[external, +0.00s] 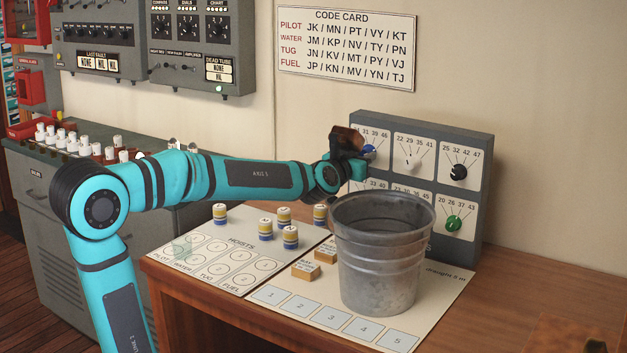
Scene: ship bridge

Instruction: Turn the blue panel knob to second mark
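The grey dial panel (484,200) stands at the back of the wooden desk, with several white dial faces. The blue knob (370,152) is on its upper left dial, partly hidden by my gripper (358,155). My gripper is right at this knob from the left. Its fingers overlap the knob in the picture, and I cannot tell whether they touch or grip it. The marks 31, 39 and 46 show above the knob; the leftmost label is partly covered. The knob's pointer direction is not clear.
A metal bucket (380,262) stands in front of the panel and hides its lower part. A black knob (459,172) and a green knob (453,223) are on the right dials. Yellow-blue pieces (290,237) stand on the hoists board (205,282). The desk's right side (540,290) is mostly clear.

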